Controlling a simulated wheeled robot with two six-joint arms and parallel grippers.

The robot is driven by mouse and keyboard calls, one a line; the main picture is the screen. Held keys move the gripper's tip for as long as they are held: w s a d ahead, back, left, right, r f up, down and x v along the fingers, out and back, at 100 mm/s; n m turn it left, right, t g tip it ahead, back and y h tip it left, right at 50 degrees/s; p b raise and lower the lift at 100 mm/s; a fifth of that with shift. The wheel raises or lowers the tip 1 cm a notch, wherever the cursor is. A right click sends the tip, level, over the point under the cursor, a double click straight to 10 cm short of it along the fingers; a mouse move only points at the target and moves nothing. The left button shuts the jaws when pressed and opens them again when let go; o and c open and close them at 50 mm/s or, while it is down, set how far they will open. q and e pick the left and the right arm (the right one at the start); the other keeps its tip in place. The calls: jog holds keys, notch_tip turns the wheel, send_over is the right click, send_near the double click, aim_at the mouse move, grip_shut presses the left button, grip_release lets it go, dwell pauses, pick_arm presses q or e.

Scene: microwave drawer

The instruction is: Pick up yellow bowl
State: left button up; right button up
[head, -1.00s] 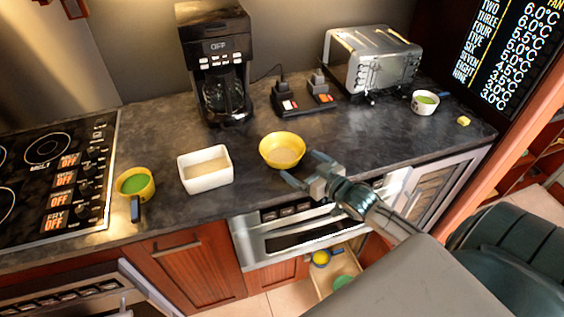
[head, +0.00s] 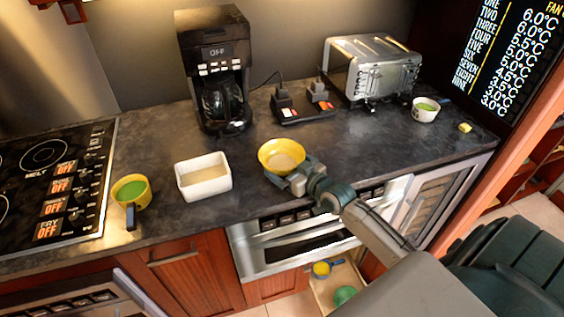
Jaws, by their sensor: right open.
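The yellow bowl (head: 281,152) stands upright on the dark countertop, right of a white rectangular dish. It has a pale inside. My right gripper (head: 287,172) is open at the bowl's near right rim, with its fingers close to the rim. One finger shows below the bowl's near side and the other at its right side. I cannot tell whether they touch it. My left gripper is not in view.
A coffee maker (head: 215,70) and a toaster (head: 372,68) stand behind. An open drawer (head: 325,290) is below the counter edge.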

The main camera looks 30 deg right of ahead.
jog(key=c, duration=0.9)
jog(key=shift+r, duration=0.1)
